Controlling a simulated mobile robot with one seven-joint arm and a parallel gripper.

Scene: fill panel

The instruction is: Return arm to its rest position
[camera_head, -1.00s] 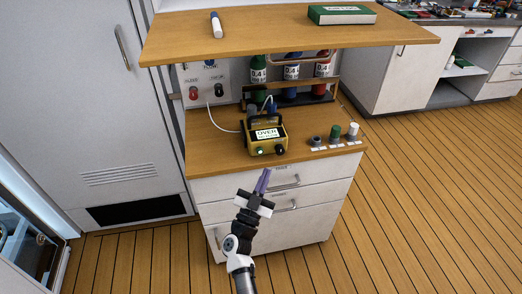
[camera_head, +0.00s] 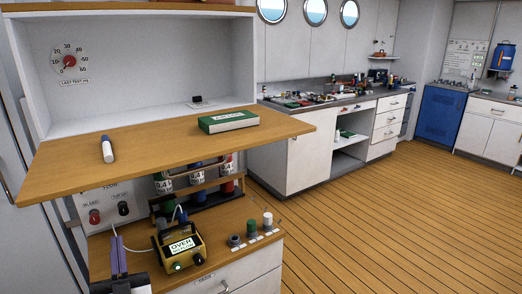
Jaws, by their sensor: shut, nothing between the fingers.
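My gripper (camera_head: 118,250) shows at the lower left, its purple fingers pointing up and together, with nothing seen between them. Its dark body is cut off by the bottom edge. It appears in front of the lower worktop (camera_head: 222,251), left of a yellow device (camera_head: 182,248) labelled "OVER". The rest of my arm is out of view.
A wooden shelf (camera_head: 200,146) juts out above the worktop, holding a blue-and-white marker (camera_head: 107,149) and a green book (camera_head: 228,121). Bottles (camera_head: 195,178) stand in a rack below it. Three small knobs (camera_head: 252,227) stand at right. Open floor (camera_head: 400,200) lies to the right.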

